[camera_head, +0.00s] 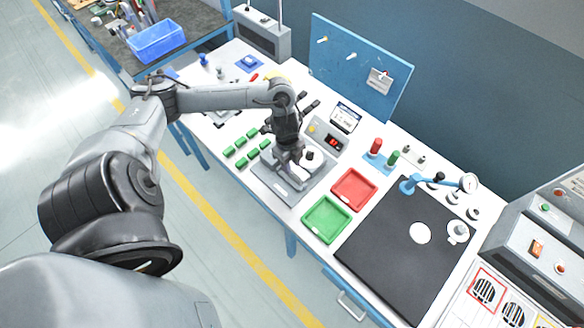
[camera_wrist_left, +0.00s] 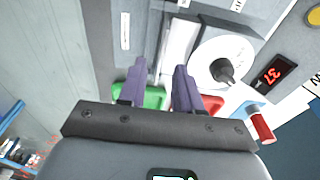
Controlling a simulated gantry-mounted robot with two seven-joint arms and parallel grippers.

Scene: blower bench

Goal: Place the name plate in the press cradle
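My left gripper (camera_head: 289,158) points down over a grey press fixture (camera_head: 313,188) on the white bench. In the left wrist view its two dark fingers (camera_wrist_left: 161,66) stand apart, with no held thing seen between them. Beyond the fingertips are a white block (camera_wrist_left: 180,42) and a round white part with a dark knob (camera_wrist_left: 224,70), both on the fixture. A small white label-like strip (camera_wrist_left: 125,31) lies on the grey surface left of the fingers. I cannot tell whether it is the name plate. The cradle is partly hidden by the gripper. My right gripper is not in view.
A red tray (camera_head: 354,189) and a green tray (camera_head: 326,219) stand right of the fixture. Several green blocks (camera_head: 240,162) lie to its left. A box with a red display (camera_head: 331,141) stands behind.

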